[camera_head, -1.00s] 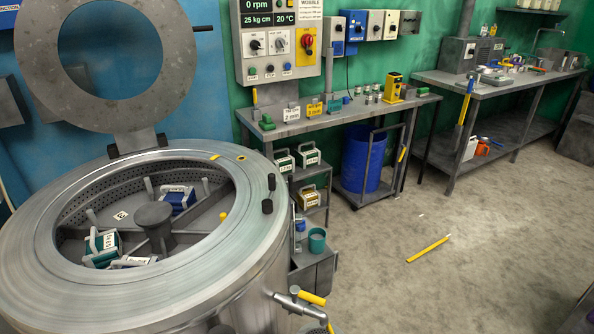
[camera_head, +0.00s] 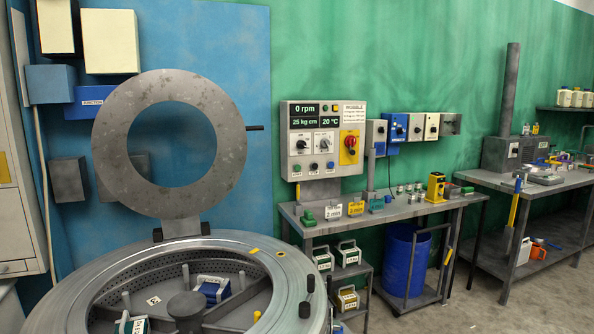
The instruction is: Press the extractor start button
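The extractor control panel (camera_head: 288,150) hangs on the green wall above the bench. Its display (camera_head: 316,115) reads 0 rpm, 25 kg cm and 20 °C. A red rotary switch on a yellow plate (camera_head: 350,146) is at the right of the panel. The round metal extractor drum (camera_head: 90,268) stands at lower left, its ring-shaped lid (camera_head: 112,150) raised upright. Blocks sit inside the drum. Neither of my grippers is in view.
A bench (camera_head: 430,207) below the panel holds labelled blocks, small metal parts and a yellow device (camera_head: 436,187). A blue barrel (camera_head: 403,262) and a small shelf with blocks stand beneath it. Another bench (camera_head: 535,186) is at right. The drum stands in front of the panel's bench.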

